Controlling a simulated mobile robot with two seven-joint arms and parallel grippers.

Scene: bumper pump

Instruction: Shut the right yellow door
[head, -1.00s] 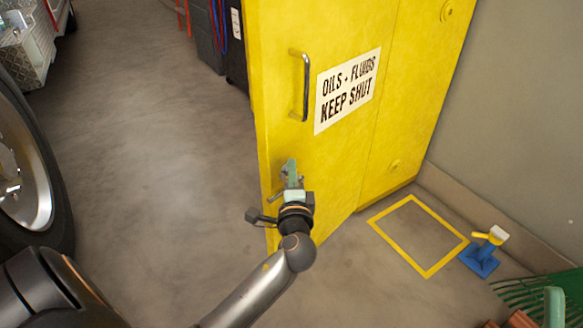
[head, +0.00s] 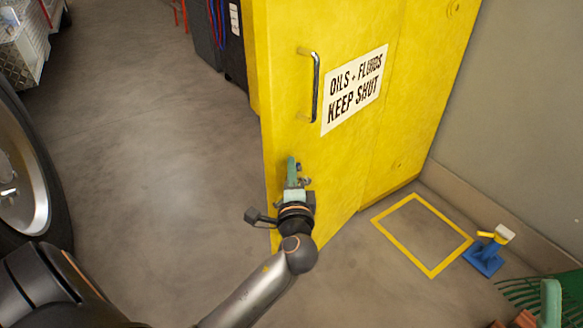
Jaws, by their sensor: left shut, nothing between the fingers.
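The yellow door (head: 300,130) carries a vertical metal handle (head: 315,88) and a white sign (head: 354,90) reading "OILS + FLUIDS KEEP SHUT". It stands at an angle to the yellow cabinet (head: 410,110) on its right, its free edge toward the left. My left gripper (head: 292,168) is shut and empty. It is in front of the lower left part of the door, well below the handle, near the free edge. I cannot tell whether it touches the door. A green fingertip, seemingly of my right gripper (head: 550,301), shows at the bottom right; the rest is out of frame.
A yellow floor outline (head: 422,235) and a blue stand with a yellow and white top (head: 487,255) lie right of the door. A green rake head (head: 525,289) is at the right edge. A vehicle wheel (head: 25,180) stands left. The floor between is clear.

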